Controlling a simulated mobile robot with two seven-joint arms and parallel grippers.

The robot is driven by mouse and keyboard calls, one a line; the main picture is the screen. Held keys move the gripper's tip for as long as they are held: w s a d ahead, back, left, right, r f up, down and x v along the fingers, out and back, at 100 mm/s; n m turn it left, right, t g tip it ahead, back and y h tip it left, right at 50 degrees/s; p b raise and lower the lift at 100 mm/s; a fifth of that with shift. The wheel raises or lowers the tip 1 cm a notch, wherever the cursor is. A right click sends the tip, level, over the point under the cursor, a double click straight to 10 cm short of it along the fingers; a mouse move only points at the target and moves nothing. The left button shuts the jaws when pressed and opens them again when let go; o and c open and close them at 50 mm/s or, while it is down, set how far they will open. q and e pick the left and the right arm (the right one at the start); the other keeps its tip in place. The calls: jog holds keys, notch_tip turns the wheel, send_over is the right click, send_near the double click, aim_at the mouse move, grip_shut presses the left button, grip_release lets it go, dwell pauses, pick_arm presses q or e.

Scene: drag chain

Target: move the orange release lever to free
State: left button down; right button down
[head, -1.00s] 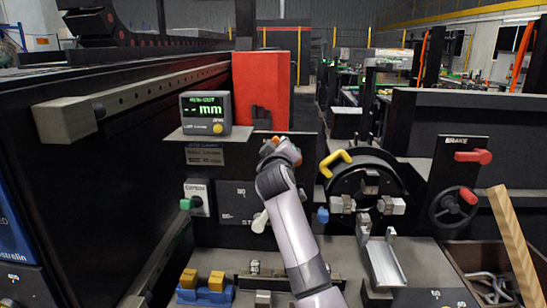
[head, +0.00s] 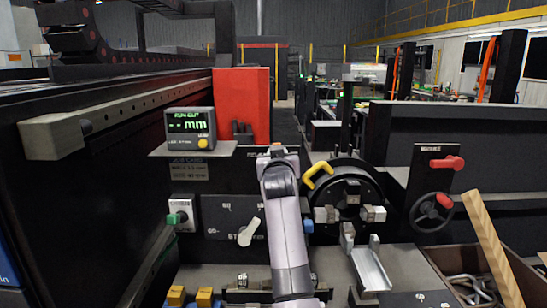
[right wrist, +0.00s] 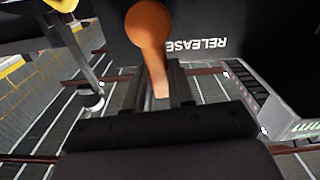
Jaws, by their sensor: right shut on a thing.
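The orange release lever (right wrist: 148,24) shows in the right wrist view, with a round knob and a narrow shaft beside the printed word RELEASE on a black panel. My right gripper (right wrist: 165,82) is shut on the lever's shaft, with the knob standing out beyond the fingers. In the head view my right arm reaches up to the black panel, and its wrist hides most of the lever and of the fingers. A small orange patch shows at the arm's tip. My left gripper is in neither view.
A runout display (head: 190,128) stands on a ledge left of my arm. A black chuck with a yellow handle (head: 318,175) is close on the right. A white lever (head: 249,232) and a green knob (head: 174,218) sit on the panel. A red wheel handle (head: 445,201) is farther right.

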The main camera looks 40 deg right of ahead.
jog(key=shift+s+d+m, duration=0.15)
jog(key=shift+m, duration=0.35)
jog(key=c, duration=1)
grip_release()
jog(key=shift+o, duration=0.2)
jog(key=v, duration=0.7)
jog(key=shift+b, duration=0.4)
jog(key=shift+s, duration=0.1)
